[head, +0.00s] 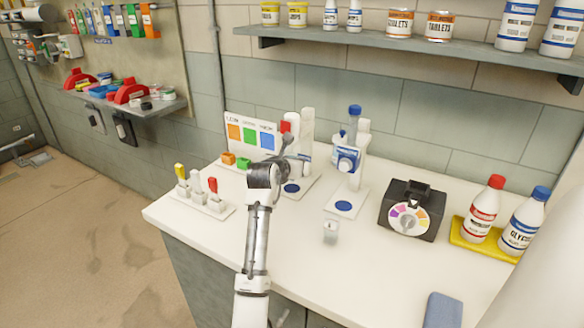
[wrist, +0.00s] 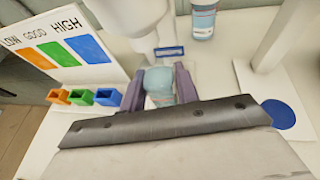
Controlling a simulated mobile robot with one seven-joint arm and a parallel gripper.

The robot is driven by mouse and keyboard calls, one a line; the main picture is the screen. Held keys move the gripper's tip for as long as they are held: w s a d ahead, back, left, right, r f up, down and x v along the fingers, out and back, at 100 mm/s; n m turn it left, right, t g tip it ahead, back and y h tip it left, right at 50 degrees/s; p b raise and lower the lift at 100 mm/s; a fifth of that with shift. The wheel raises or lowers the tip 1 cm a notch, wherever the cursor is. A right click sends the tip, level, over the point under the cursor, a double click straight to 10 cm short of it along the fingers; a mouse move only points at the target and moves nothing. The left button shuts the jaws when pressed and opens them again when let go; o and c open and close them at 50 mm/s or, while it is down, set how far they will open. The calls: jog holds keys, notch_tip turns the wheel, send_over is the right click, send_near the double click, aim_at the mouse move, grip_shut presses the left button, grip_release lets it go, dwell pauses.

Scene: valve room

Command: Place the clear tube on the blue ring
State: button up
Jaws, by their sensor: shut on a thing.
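My gripper (head: 286,152) is in front of the red-topped dispenser at the back of the counter. In the wrist view its two purple fingers (wrist: 160,92) are shut on a clear, bluish tube (wrist: 159,82), whose lower part looks pinkish. The head view does not show this tube clearly. A flat blue ring (head: 344,206) lies on the white base of the blue-topped dispenser, right of my gripper; it also shows in the wrist view (wrist: 280,113). Another blue ring (head: 291,188) lies on the red-topped dispenser's base, just right of my wrist.
A small clear container (head: 330,232) stands on the counter in front of the blue-topped dispenser (head: 348,160). A black dial box (head: 412,209) and bottles on a yellow tray (head: 470,238) are at right. A color card (head: 248,135) and small colored blocks stand left. The front counter is mostly clear.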

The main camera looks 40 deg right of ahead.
jog(key=shift+w+d+f, duration=0.15)
jog(key=shift+d, duration=0.15)
jog(key=shift+f+p, duration=0.65)
jog(key=shift+f, duration=0.95)
jog(key=shift+f, duration=0.1)
jog(key=o, duration=1.1)
